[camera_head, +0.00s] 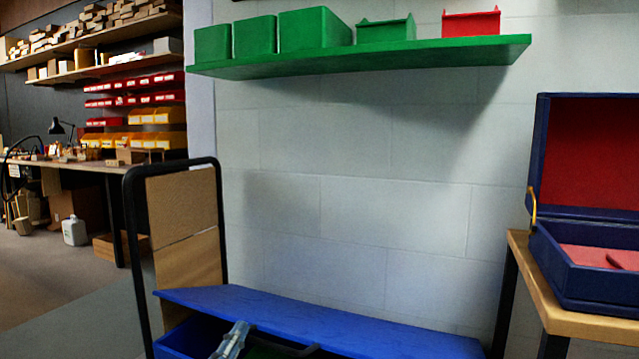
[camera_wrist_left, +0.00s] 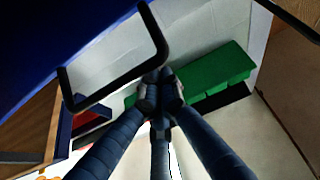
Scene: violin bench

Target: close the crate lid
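A blue crate (camera_head: 182,344) shows in part at the bottom of the head view, with a broad blue panel (camera_head: 330,322), apparently its lid, above it. The tips are close to the corner of a black U-shaped handle (camera_wrist_left: 112,86) by a blue surface (camera_wrist_left: 50,35). I cannot tell whether they touch it. My right gripper is not in view.
A black-framed trolley (camera_head: 128,225) with wooden panels stands at left. A green shelf (camera_head: 400,57) with green boxes and a red one hangs above. An open blue case (camera_head: 585,275) with red lining sits on a wooden table (camera_head: 545,300) at right.

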